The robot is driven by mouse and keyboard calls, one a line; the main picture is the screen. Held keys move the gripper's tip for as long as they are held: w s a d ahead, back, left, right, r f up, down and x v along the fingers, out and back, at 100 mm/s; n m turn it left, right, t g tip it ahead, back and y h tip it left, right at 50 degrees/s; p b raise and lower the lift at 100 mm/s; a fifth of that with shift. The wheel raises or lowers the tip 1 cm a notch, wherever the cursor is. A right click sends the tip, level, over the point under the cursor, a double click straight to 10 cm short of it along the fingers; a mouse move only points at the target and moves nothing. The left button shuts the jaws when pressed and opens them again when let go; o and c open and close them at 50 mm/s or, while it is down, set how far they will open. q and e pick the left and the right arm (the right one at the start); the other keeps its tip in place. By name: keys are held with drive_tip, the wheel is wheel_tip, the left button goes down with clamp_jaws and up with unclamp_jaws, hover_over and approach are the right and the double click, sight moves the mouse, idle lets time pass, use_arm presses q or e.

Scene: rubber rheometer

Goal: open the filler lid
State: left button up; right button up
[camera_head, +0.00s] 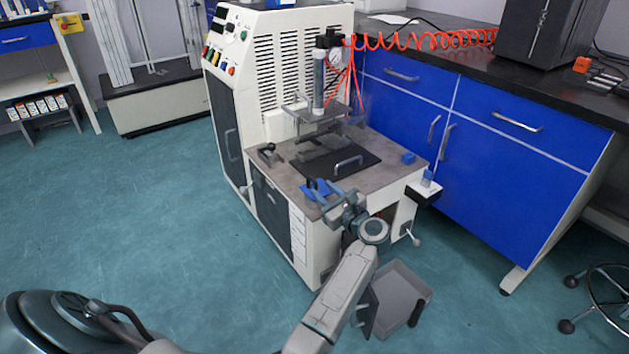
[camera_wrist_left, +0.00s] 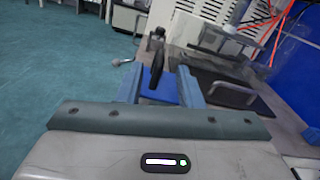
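My left gripper (camera_head: 325,192) is over the front edge of the machine's grey table. In the left wrist view its two blue-grey fingers (camera_wrist_left: 160,80) are apart. A dark upright handle-like piece (camera_wrist_left: 157,68) shows between the fingers, with a flat blue piece (camera_wrist_left: 160,92) below it; I cannot tell whether the fingers touch either. The blue piece also shows in the head view (camera_head: 318,188), partly hidden by the gripper. A dark flat plate (camera_head: 312,171) with a metal bar handle (camera_head: 348,166) lies beyond. I cannot tell which part is the filler lid. My right gripper is not in view.
The white machine cabinet (camera_head: 270,45) stands behind the table, with a vertical cylinder (camera_head: 319,80) and red coiled hose (camera_head: 420,40). A small blue block (camera_head: 408,158) sits at the table's right. A grey bin (camera_head: 400,292) is below. Floor at left is clear.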

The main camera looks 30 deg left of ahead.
sight(313, 181)
use_arm(q)
drive_tip(key=b+x, duration=0.1)
drive_tip(key=x, duration=0.6)
drive_tip(key=shift+w+a+f, duration=0.1)
drive_tip(key=shift+w+a, duration=0.05)
drive_tip(key=shift+a, duration=0.25)
drive_tip(key=shift+c, duration=0.4)
clamp_jaws()
